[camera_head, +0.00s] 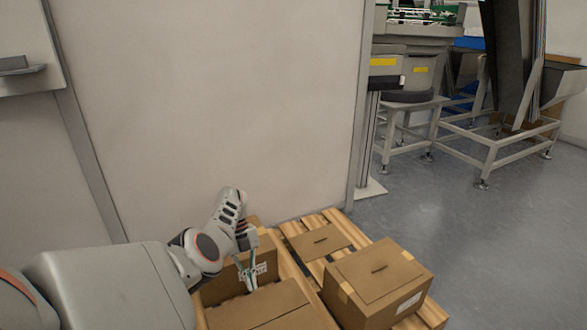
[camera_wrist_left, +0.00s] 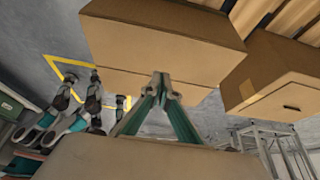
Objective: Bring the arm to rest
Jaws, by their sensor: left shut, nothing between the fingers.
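My left arm (camera_head: 110,285) comes in from the left in the head view, bent at the wrist. My left gripper (camera_head: 250,284) points down above the near cardboard boxes on the pallet. Its fingers meet at the tips in the left wrist view (camera_wrist_left: 161,76), with nothing between them. In that view a cardboard box (camera_wrist_left: 160,35) lies just beyond the fingertips; I cannot tell whether they touch it. My right gripper shows in neither view for certain.
A wooden pallet (camera_head: 435,315) carries several cardboard boxes, one closed box (camera_head: 378,282) at the right. A pale wall panel (camera_head: 220,100) stands behind. Open grey floor (camera_head: 490,240) lies to the right, with metal machine frames (camera_head: 490,160) further back.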

